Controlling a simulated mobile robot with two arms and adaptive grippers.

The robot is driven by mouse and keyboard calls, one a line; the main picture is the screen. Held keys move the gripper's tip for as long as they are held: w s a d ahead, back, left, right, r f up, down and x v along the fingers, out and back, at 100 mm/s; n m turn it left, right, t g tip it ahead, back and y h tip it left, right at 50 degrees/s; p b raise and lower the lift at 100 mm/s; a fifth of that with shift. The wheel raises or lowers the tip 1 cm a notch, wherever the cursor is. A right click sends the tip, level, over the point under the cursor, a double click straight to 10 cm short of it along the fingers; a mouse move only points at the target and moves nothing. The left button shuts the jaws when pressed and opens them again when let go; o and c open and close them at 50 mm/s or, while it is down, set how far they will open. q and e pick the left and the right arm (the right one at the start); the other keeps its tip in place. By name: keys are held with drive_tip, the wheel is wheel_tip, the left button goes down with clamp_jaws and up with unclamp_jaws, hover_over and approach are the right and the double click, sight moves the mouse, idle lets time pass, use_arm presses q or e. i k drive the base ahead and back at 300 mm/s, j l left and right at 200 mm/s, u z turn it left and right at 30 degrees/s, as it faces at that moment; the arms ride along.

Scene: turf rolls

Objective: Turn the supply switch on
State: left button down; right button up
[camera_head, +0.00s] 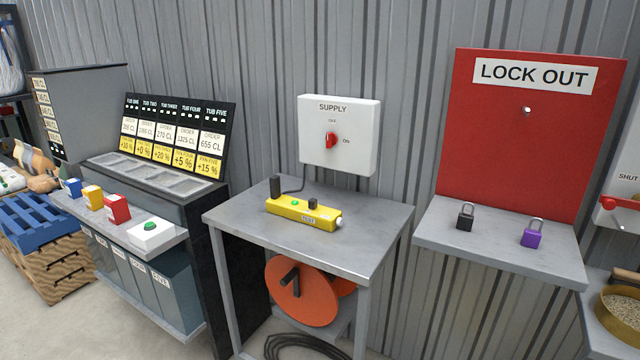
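The supply switch is a white box (339,134) on the corrugated wall, labelled SUPPLY, with OFF marked above and ON marked at the right. Its red knob (331,140) sits in the middle of the box and looks upright, in line with the OFF mark. Nothing covers the box or the knob. Neither of my grippers shows in the head view.
A grey table (375,225) stands below the switch, with a yellow test unit (303,213) on it. At the right, a red LOCK OUT board (520,130) has a shelf with a black padlock (465,216) and a purple padlock (532,234). Coloured button boxes stand at the left.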

sight(331, 139)
drive_tip(key=i+j, duration=0.15)
drive_tip(key=j, duration=0.15)
drive_tip(key=i+j+z, duration=0.1)
drive_tip(key=j, duration=0.25)
drive_tip(key=i+j+z, duration=0.1)
drive_tip(key=i+j, duration=0.3)
drive_tip(key=j, duration=0.25)
drive_tip(key=i+j+z, duration=0.1)
drive_tip(key=j, duration=0.25)
